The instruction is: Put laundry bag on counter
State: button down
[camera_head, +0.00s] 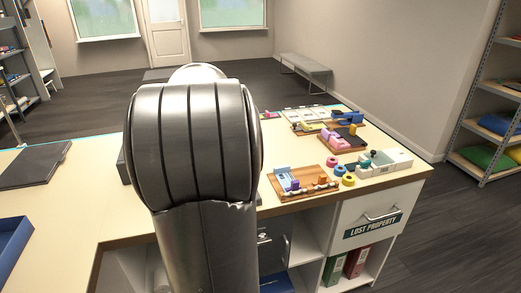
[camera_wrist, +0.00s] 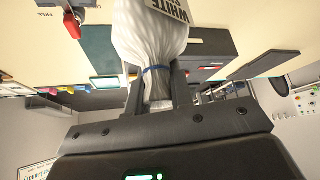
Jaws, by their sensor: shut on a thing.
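The laundry bag (camera_wrist: 148,42) is a white sack with a blue tie round its neck and a label reading "WHITE". My gripper (camera_wrist: 157,88) is shut on the gathered neck of the bag in the wrist view. The cream counter (camera_head: 75,205) fills the middle of the head view, and its top shows behind the bag in the wrist view (camera_wrist: 75,45). My arm hides the gripper and the bag in the head view. I cannot tell whether the bag touches the counter.
A dark flat panel (camera_head: 33,165) and a blue tray (camera_head: 12,245) lie on the counter's left. Boards with small parts (camera_head: 303,183), tape rolls and a grey box (camera_head: 384,163) crowd the right end. Bare counter shows between, left of my arm. Shelves (camera_head: 490,130) stand far right.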

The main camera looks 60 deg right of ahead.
jog(key=shift+s+d, duration=0.2)
jog(key=shift+s, duration=0.05)
jog(key=w+a+f, duration=0.5)
jog(key=w+f, duration=0.5)
jog(key=f, duration=0.1)
jog(key=shift+w, duration=0.25)
jog(key=shift+f, duration=0.1)
jog(key=c, duration=1.3)
grip_release()
